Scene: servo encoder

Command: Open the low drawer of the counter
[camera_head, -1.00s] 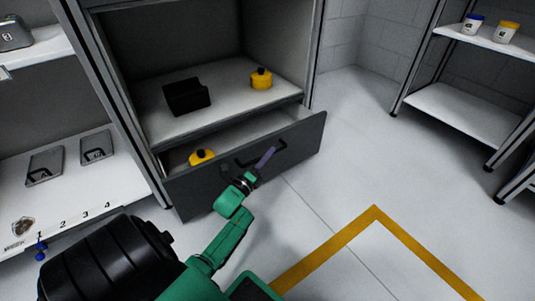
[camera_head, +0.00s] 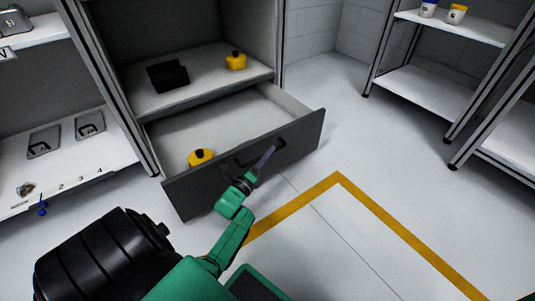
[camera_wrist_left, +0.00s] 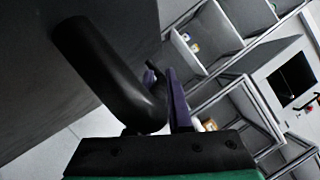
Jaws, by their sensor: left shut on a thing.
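The low drawer (camera_head: 195,191) of the counter stands well pulled out, with its inside showing from above. Its dark front has a black bar handle (camera_head: 280,144). My left gripper (camera_head: 262,160) is at the handle, shut on it. In the left wrist view the thick black handle (camera_wrist_left: 105,70) runs between the fingers, and a purple finger (camera_wrist_left: 178,100) shows to its right. A yellow container with a black cap (camera_head: 201,157) stands inside the drawer near the front left. My right gripper is not in view.
A black open box (camera_head: 167,76) and another yellow container (camera_head: 236,61) stand on the counter shelf (camera_head: 200,84) above the drawer. A shelf with two metal cases is at left. White shelving (camera_head: 432,95) stands at right. The floor before the drawer is clear, with yellow tape (camera_head: 338,181).

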